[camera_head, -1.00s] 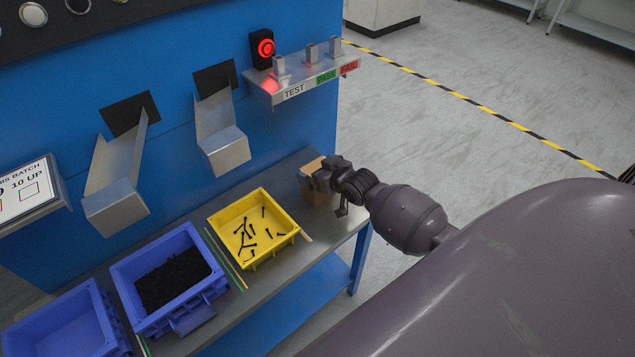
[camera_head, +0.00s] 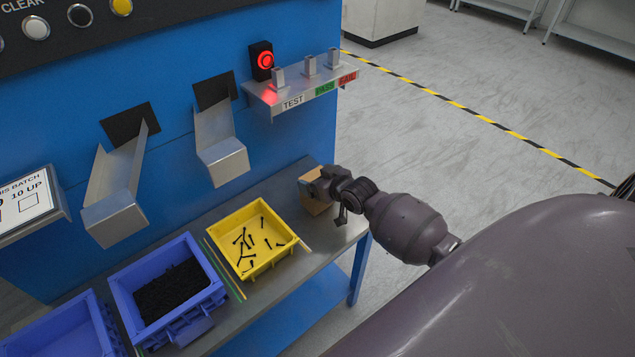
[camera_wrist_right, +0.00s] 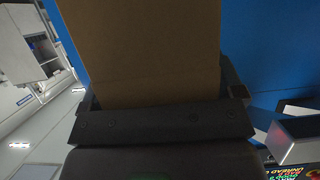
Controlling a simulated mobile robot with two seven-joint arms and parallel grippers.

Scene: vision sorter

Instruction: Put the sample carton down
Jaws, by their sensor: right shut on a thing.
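The sample carton (camera_head: 312,203) is a small brown box at the right end of the grey bench (camera_head: 290,190). My right gripper (camera_head: 314,186) is shut on it, and the gripper and wrist hide part of it. In the right wrist view the carton (camera_wrist_right: 145,45) fills the upper middle, between the fingers of the gripper (camera_wrist_right: 160,100). The carton is at or just above the bench top; I cannot tell whether it touches. My left gripper is not in view.
A yellow tray (camera_head: 212,228) with several black screws stands left of the carton. A blue bin (camera_head: 124,300) of black parts stands farther left. A shelf (camera_head: 268,100) with TEST, PASS and FAIL labels and a red-lit button (camera_head: 265,61) is above. The blue wall is behind.

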